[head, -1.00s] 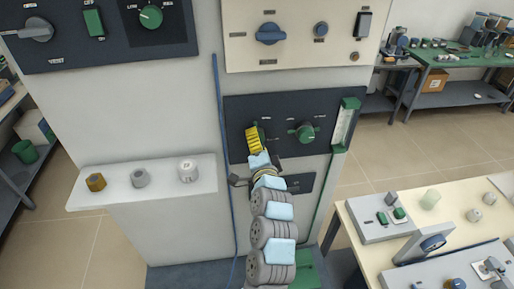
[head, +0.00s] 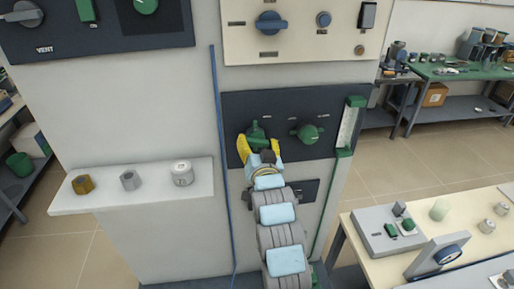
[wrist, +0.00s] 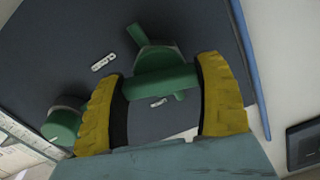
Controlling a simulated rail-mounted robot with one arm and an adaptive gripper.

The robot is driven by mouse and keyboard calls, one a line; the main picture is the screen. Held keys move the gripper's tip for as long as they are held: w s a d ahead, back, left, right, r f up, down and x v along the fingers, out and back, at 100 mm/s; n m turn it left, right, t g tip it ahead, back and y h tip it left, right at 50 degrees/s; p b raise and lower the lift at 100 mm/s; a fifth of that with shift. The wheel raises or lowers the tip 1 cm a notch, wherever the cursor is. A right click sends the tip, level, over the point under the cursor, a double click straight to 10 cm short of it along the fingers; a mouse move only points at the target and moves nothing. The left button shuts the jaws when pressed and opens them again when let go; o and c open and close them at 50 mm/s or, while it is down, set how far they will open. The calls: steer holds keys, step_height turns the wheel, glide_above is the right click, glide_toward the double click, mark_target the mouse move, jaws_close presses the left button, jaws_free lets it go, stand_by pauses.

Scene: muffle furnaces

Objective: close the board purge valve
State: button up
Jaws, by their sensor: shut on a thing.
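A green valve (head: 256,135) with a bar handle sits at the left of the dark lower panel. Its label is too small to read, so I cannot tell from it whether this is the board purge valve. My gripper (head: 260,150) is at this valve, with its yellow fingers on either side of the handle. In the wrist view my gripper (wrist: 162,98) is shut on the green handle (wrist: 160,82), which spans between the two fingers. A second green knob (head: 307,133) is to its right, apart from the gripper; it also shows in the wrist view (wrist: 62,120).
A flow tube (head: 349,127) stands at the panel's right edge. A blue hose (head: 219,150) runs down left of the panel. A white shelf (head: 135,200) with several small parts juts out at left. A bench (head: 372,255) with devices stands at right.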

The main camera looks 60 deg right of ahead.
steer(key=shift+n, duration=1.5)
steer(key=shift+b, duration=0.3)
steer(key=o, duration=1.2)
steer(key=shift+r, duration=0.1)
steer(key=shift+r, duration=4.9)
